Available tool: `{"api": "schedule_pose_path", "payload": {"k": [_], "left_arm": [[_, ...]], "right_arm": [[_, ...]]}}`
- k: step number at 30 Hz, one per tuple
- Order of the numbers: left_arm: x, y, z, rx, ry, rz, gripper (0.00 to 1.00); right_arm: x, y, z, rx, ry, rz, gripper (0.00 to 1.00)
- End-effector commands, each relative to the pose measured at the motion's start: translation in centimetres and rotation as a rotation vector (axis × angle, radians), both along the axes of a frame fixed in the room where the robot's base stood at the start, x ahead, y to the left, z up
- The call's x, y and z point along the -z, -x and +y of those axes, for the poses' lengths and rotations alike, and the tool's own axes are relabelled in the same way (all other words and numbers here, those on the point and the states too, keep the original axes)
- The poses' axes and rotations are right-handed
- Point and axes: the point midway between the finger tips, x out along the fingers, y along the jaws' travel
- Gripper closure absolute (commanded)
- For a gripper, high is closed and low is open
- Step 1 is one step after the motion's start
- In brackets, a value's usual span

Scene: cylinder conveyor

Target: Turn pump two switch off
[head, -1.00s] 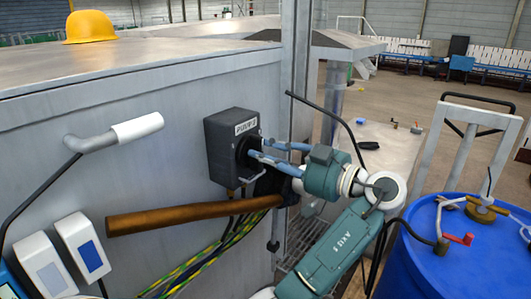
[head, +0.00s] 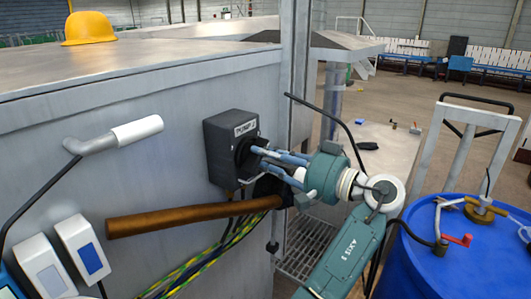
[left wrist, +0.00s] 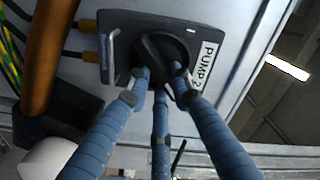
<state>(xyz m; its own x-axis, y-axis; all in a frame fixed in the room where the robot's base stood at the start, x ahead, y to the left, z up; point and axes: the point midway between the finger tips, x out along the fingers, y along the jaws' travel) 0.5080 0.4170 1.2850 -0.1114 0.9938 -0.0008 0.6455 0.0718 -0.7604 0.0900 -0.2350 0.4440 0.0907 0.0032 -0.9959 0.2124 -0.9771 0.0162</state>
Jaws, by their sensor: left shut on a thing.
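The pump two switch is a dark grey box (head: 220,160) on the metal cabinet wall, with a label at its top. In the left wrist view the label (left wrist: 206,68) reads "PUMP 2". A round black knob (left wrist: 163,50) sits on the box's front. My left gripper (head: 255,160) has its blue fingers on the knob and is shut on it. In the left wrist view the gripper (left wrist: 160,80) has three fingers around the knob, which they partly hide. My right gripper is not in view.
A white-gripped lever (head: 135,131) is on the left. A blue barrel (head: 460,265) stands at right. A yellow hard hat (head: 88,28) rests on top of the cabinet.

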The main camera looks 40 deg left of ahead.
Motion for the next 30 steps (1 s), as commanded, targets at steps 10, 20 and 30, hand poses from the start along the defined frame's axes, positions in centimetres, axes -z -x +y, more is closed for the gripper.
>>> {"api": "schedule_pose_path", "payload": {"k": [10,20,30], "left_arm": [[0.0,-0.1,0.0,0.003,0.035,0.327,1.00],[0.3,0.0,0.0,0.003,0.063,0.574,1.00],[0.6,0.0,0.0,0.004,0.076,0.699,1.00]], "right_arm": [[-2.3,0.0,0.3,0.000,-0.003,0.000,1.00],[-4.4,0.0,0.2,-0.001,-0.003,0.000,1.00],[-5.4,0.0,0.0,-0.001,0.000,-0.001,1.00]]}}
